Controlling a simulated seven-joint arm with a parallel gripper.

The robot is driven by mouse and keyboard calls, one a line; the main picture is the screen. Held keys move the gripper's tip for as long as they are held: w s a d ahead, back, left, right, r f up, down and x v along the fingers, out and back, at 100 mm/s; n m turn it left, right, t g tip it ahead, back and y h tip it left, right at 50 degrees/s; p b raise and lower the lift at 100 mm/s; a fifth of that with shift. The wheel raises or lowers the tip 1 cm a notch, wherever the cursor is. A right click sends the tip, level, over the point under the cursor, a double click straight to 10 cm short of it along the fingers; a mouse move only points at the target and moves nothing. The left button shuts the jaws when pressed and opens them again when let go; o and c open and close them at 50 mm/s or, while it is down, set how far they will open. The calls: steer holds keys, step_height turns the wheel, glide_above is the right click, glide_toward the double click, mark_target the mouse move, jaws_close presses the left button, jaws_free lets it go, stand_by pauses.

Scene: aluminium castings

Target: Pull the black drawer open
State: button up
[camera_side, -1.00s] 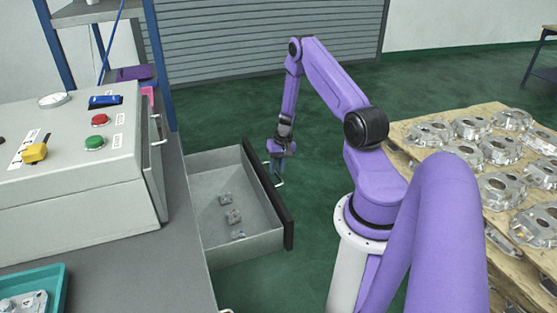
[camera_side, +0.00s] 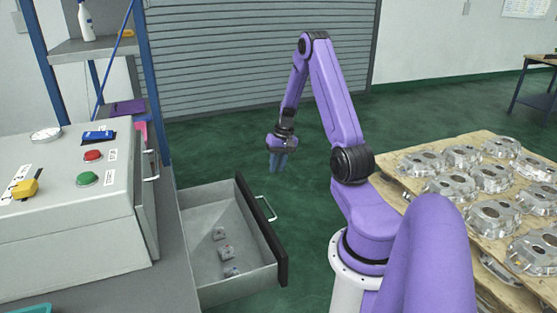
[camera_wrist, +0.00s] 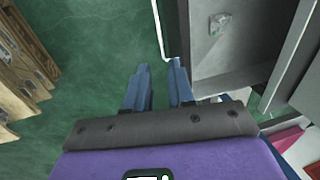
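The drawer (camera_side: 215,205) stands pulled out from the grey bench, with a grey tray and a black front panel (camera_side: 262,230). Several small metal parts lie inside it. Its pale bar handle (camera_side: 266,208) is on the outer side of the front; in the wrist view the handle (camera_wrist: 160,30) runs down towards my fingertips. My gripper (camera_side: 278,162) points down beyond the drawer's far corner, apart from the handle in the side view. In the wrist view my gripper (camera_wrist: 159,72) shows two blue fingers with a gap between them and nothing held.
A grey control box (camera_side: 75,215) with red and green buttons stands on the bench. A wooden pallet (camera_side: 410,185) of castings is at the right. A blue-framed shelf (camera_side: 95,47) stands at the back left. Green floor (camera_side: 330,225) is clear around the drawer front.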

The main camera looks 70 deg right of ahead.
step_height(320, 180, up, 2)
steer(key=shift+s+d+r, duration=0.1)
steer(key=shift+s, duration=0.05)
stand_by(0.3)
steer(key=w+a+r+n+g, duration=0.1)
steer(key=a+r+n, duration=0.2)
steer(key=a, duration=0.6)
steer(key=a+r+n, duration=0.3)
steer(key=a, duration=0.6)
steer(key=w+a+r+n+g, duration=0.1)
steer(key=a+r+n, duration=0.25)
steer(key=a, duration=0.55)
steer(key=s+a+r+n, duration=0.2)
steer(key=s+a+n, duration=0.4)
steer(key=s, duration=0.4)
steer(key=s+a+r+n+h, duration=0.1)
steer(key=s+a+n, duration=0.5)
steer(key=s, duration=0.4)
steer(key=shift+a+r+t, duration=0.3)
steer(key=shift+a+r, duration=0.1)
steer(key=shift+a, duration=0.15)
